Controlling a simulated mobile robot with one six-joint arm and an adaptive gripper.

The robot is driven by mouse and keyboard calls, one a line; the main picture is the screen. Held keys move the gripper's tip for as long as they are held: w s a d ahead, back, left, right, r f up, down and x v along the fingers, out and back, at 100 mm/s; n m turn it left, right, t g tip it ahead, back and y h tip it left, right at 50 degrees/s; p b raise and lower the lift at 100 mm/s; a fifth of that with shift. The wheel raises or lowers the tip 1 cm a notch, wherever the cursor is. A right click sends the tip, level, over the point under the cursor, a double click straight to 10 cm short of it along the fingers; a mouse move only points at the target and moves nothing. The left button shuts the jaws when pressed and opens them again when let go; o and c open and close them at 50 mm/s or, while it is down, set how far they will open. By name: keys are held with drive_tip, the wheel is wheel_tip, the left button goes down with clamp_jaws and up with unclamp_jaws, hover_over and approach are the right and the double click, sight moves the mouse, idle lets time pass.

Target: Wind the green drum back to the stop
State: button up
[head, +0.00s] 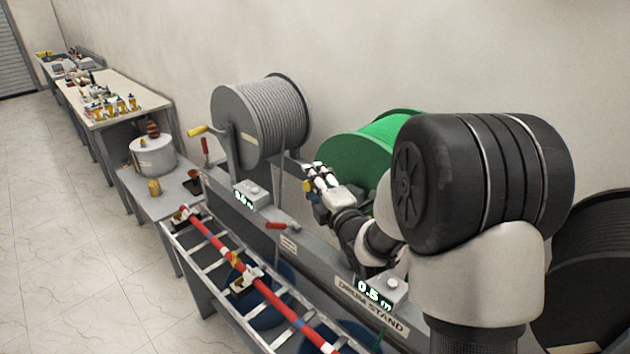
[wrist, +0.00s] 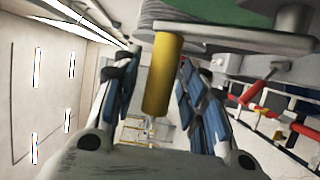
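The green drum (head: 365,142) stands on the grey drum stand in the head view, partly hidden behind my arm. A strip of green shows at the top of the wrist view (wrist: 225,12). Its yellow crank handle (wrist: 163,75) lies between my gripper's fingers (wrist: 158,80) in the wrist view, with a gap showing on the left. The fingers look open around it; contact on the right side is unclear. In the head view, my gripper (head: 318,178) is at the drum's left front. The green drum's counter (head: 377,292) reads 0.5 m.
A grey cable drum (head: 262,120) with its own yellow crank (head: 204,130) stands to the left. A red lever (head: 277,226) is on the stand's front. A ladder-like rack (head: 262,317) with a red pole (head: 215,241) runs in front. A dark drum (head: 595,265) stands at right.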

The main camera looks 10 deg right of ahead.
clamp_jaws()
idle(0.4)
drive_tip(key=shift+w+a, duration=0.15)
drive_tip(key=shift+w+a+f+n+g+p, duration=0.15)
drive_tip(key=shift+w+a+f+n+g, duration=0.15)
drive_tip(key=shift+g, duration=0.3)
drive_tip(key=shift+w+a+f+n+g+p, duration=0.2)
drive_tip(key=shift+w+f+g, duration=0.15)
drive_tip(key=shift+g, duration=0.25)
wheel_tip(320, 180, down, 10)
drive_tip(key=w+n+g+h+p, duration=0.1)
drive_tip(key=n+g+h+p, duration=0.1)
drive_tip(key=g+h+p, duration=0.3)
drive_tip(key=shift+a+r+n+g+p, duration=0.25)
drive_tip(key=shift+g+p, duration=1.85)
drive_tip(key=shift+p, duration=1.15)
